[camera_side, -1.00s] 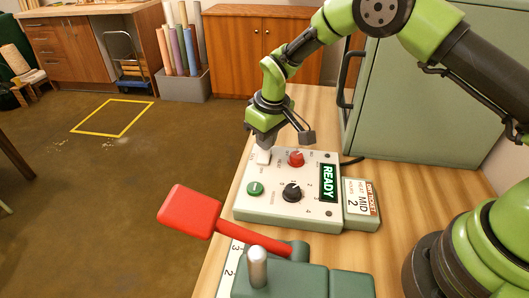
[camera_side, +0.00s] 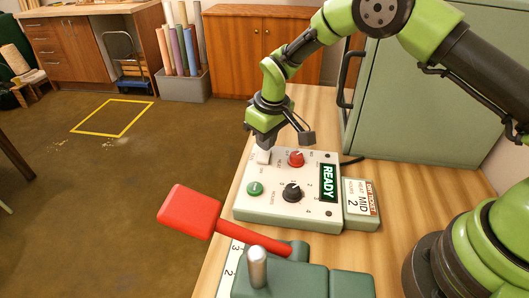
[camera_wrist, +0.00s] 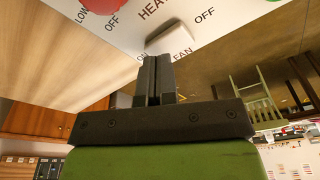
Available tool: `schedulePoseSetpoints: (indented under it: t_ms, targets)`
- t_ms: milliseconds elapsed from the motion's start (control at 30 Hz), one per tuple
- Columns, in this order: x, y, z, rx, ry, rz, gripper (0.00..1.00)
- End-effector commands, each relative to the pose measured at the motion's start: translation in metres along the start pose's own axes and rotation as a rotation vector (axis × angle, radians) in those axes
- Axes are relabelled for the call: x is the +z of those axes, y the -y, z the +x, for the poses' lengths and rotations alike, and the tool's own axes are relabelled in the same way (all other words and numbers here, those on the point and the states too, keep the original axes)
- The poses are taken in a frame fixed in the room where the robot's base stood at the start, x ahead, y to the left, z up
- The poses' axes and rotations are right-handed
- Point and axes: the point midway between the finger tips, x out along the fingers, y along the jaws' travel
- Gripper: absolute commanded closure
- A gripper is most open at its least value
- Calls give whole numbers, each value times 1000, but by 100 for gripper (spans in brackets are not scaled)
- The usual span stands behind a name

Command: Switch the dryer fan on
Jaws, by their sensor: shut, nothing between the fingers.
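The dryer control box (camera_side: 240,212) is a pale box on the bench with a lit READY display (camera_side: 328,183). The fan switch (camera_side: 262,157) is a white rocker at its far left corner; it also shows in the wrist view (camera_wrist: 172,38), between a label OFF and a partly hidden label, with FAN beside it. I cannot tell which way the rocker is tilted. My gripper (camera_side: 264,146) points down just over the switch. In the wrist view its dark fingers (camera_wrist: 155,65) are shut and empty, their tips beside the rocker's edge; contact is unclear.
A red knob (camera_side: 296,158), a black knob (camera_side: 292,192) and a green button (camera_side: 255,188) are on the same panel. A ticket block (camera_side: 361,204) reads heat MID, hours 2. A red-handled lever (camera_side: 190,211) stands in front. The green cabinet (camera_side: 430,110) is behind on the right.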

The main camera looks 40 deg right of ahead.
Motion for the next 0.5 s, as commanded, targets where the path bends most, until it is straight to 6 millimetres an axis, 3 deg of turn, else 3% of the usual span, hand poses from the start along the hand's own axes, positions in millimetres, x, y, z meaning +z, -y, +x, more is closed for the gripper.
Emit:
schedulePoseSetpoints:
  t_ms: [500]
  targets:
    - [-7,0,-44,0,-2,0,100]
